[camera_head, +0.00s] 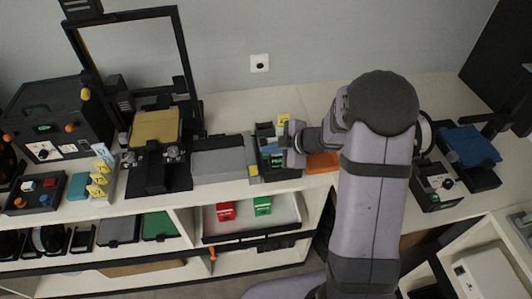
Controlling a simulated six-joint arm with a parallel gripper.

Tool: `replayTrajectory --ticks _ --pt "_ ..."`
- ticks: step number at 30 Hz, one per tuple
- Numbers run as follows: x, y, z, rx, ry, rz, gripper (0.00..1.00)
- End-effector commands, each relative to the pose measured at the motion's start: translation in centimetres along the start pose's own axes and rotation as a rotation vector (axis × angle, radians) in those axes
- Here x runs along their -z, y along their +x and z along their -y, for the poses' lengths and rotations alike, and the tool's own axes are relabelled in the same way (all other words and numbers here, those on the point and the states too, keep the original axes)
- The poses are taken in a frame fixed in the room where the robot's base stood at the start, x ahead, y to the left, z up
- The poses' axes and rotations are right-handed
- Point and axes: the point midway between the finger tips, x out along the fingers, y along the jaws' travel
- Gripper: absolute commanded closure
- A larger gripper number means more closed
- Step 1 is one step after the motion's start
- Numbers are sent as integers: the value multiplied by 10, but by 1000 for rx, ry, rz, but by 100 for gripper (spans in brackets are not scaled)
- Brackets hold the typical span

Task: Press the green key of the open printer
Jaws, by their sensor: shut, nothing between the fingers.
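An open-frame printer with a gold bed (156,128) stands on the bench at the left, under a tall black frame. A small dark device with green parts (272,158) stands right of the grey box, near the middle. The green parts are too small to tell whether one is the green key. My gripper (286,150) is just right of and above this device, shut and empty. The fingertips are small and partly blend with the device, so I cannot tell whether they touch it. My arm hides part of the bench to the right.
A grey box (220,160) fills the bench between printer and device. An orange item (322,162) lies by my wrist. A second printer with a blue bed (470,146) stands right. A black enclosed machine (58,115) stands far left. A tray below holds red (226,210) and green (262,205) items.

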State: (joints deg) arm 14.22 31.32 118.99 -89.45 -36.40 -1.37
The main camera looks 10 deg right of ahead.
Motion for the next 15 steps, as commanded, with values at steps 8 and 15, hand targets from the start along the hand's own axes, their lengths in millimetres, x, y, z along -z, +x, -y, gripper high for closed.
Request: replayTrajectory --ticks 8,15 --pt "6 -8 -6 1 1 1 100" --pt "9 -13 -9 1 0 0 100"
